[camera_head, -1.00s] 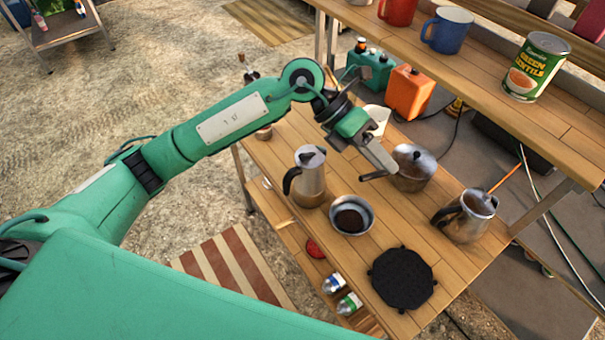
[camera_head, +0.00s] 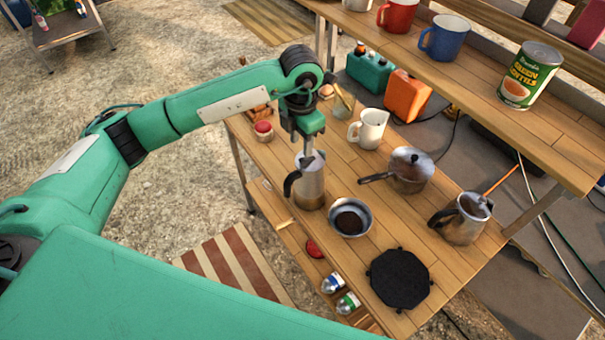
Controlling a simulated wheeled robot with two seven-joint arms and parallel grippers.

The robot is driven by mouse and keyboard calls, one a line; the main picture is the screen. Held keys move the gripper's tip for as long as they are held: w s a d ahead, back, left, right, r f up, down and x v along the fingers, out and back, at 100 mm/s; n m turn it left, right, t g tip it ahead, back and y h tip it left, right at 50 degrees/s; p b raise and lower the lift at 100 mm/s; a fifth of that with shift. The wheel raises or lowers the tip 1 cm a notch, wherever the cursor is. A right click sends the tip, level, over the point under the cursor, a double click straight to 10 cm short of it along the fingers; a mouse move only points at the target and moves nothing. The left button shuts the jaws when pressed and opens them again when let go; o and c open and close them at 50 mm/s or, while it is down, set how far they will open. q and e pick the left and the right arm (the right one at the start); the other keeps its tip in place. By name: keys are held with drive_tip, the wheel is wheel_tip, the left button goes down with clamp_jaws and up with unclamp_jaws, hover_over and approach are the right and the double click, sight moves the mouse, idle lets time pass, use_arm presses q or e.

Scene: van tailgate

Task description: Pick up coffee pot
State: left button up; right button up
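The coffee pot (camera_head: 312,188) is a metal pot with a dark handle on its left side. It stands upright on the wooden table, left of a metal bowl (camera_head: 350,217) with dark contents. My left gripper (camera_head: 308,150) points down directly over the pot's top, and its fingers overlap the lid in the picture. I cannot tell whether they touch the lid or how far apart they are. My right gripper is not in view.
A lidded saucepan (camera_head: 410,170), a white pitcher (camera_head: 369,128) and a red-lidded jar (camera_head: 264,131) stand around the coffee pot. A black octagonal plate (camera_head: 400,279) lies at the front. A higher shelf (camera_head: 470,75) with mugs and a can overhangs behind.

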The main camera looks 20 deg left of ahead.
sight(303, 158)
use_arm(q)
drive_tip(key=shift+f, duration=0.5)
drive_tip(key=shift+f+p, duration=0.3)
drive_tip(key=shift+p, duration=0.25)
wheel_tip(303, 158, down, 4)
drive_tip(key=shift+w+d+r+p, duration=0.1)
drive_tip(key=shift+w+d+p, duration=0.05)
drive_tip(key=shift+p, duration=1)
drive_tip(key=shift+f, duration=0.35)
clamp_jaws()
drive_tip(key=shift+w+r, duration=0.1)
